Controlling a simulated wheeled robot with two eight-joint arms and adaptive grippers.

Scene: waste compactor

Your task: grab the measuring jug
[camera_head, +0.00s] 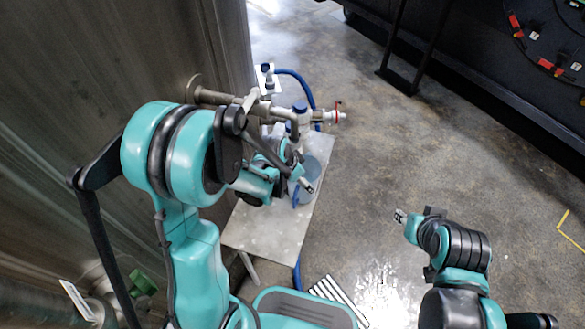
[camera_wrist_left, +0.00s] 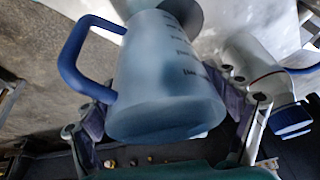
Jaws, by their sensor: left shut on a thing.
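The measuring jug (camera_wrist_left: 165,75) is translucent blue with printed marks and a dark blue handle. It fills the middle of the left wrist view, between the fingers of my left gripper (camera_wrist_left: 168,135), which is shut on it. In the head view the jug (camera_head: 311,168) shows partly, over the small metal table, with my left gripper (camera_head: 299,184) against it and my arm hiding part of the scene. I cannot tell whether the jug touches the tabletop. My right gripper (camera_head: 400,216) is above the floor at the right, small, and its opening is unclear.
The grey metal table (camera_head: 262,232) stands beside the large metal wall (camera_head: 110,50). A pipe with a valve (camera_head: 325,116) and a blue hose (camera_head: 304,82) are behind the jug. A whitish vessel with a blue part (camera_wrist_left: 255,65) is close to the jug. Open floor lies to the right.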

